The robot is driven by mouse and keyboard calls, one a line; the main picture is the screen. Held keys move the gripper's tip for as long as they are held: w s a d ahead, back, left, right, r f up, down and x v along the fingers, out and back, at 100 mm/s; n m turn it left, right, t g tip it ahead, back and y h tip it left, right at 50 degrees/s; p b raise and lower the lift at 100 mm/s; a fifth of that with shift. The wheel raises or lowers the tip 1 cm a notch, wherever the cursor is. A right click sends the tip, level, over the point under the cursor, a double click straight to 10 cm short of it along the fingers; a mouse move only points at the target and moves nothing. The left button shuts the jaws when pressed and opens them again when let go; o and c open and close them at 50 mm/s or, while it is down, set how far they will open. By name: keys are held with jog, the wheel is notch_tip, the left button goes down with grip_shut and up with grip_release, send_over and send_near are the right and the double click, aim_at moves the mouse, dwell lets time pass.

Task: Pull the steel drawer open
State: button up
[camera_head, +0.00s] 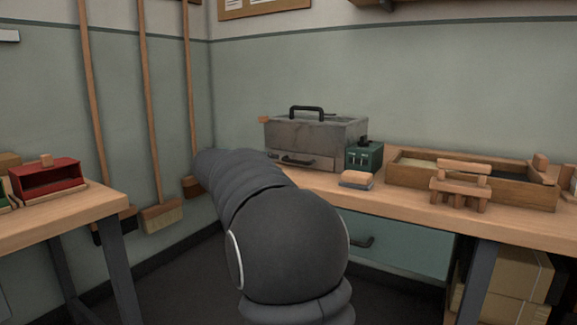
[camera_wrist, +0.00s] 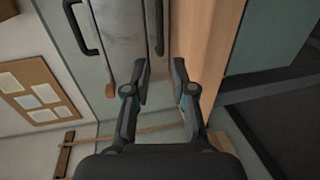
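The grey steel box (camera_head: 315,132) stands on the bench by the wall, with a black lid handle on top. Its steel drawer (camera_head: 322,163) is low in the front and appears closed; its dark handle (camera_head: 298,160) shows just beyond my arm. In the wrist view the picture is turned sideways, and the drawer handle (camera_wrist: 158,26) is at the top centre. My gripper (camera_wrist: 160,80) is open, with nothing between its fingers. Its fingertips point towards the handle's end, with a small gap in the picture. My arm hides the gripper in the head view.
The wooden bench (camera_head: 480,218) carries a green box (camera_head: 365,155), a brush block (camera_head: 356,180), a wooden tray (camera_head: 400,180) and a small wooden stand (camera_head: 460,186). A teal drawer (camera_head: 405,246) is under the bench. Brooms lean on the wall at left.

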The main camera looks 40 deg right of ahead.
aim_at(295, 161)
jog(key=p+x, duration=0.1)
jog(key=x, duration=1.2)
jog(key=shift+w+d, duration=0.15)
jog(key=shift+d, duration=0.05)
grip_shut()
